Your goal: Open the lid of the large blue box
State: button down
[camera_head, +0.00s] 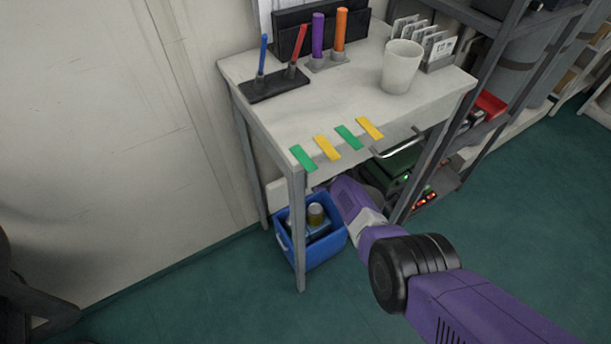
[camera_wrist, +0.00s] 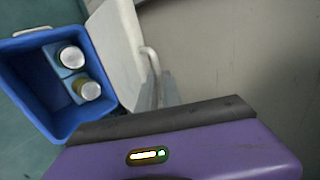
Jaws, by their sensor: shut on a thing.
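The large blue box (camera_head: 312,248) stands on the floor under the table's left end. Its white lid (camera_head: 277,197) is swung up, and the inside of the box shows. In the wrist view the box (camera_wrist: 42,118) is at the left with its lid (camera_wrist: 114,42) raised beside it. A pale curved handle (camera_wrist: 149,55) stands out from the lid. My gripper (camera_wrist: 158,90) is shut on this handle. In the head view the fingers are hidden behind the table and my arm. Two cans (camera_wrist: 72,57) with pale tops sit inside the box.
The white table (camera_head: 340,92) stands over the box, its front leg (camera_head: 298,235) in front of it. Pens, cylinders and a cup (camera_head: 402,67) stand on top. A metal shelf (camera_head: 505,80) is at the right. The floor in front is clear.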

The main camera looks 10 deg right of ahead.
jog(key=shift+w+r, duration=0.25)
jog(key=shift+w, duration=0.05)
jog(key=c, duration=1.5)
grip_release()
jog(key=shift+a, duration=0.1)
jog(key=shift+c, duration=0.2)
jog(key=shift+s+f, duration=0.1)
jog(key=p+v, duration=0.8)
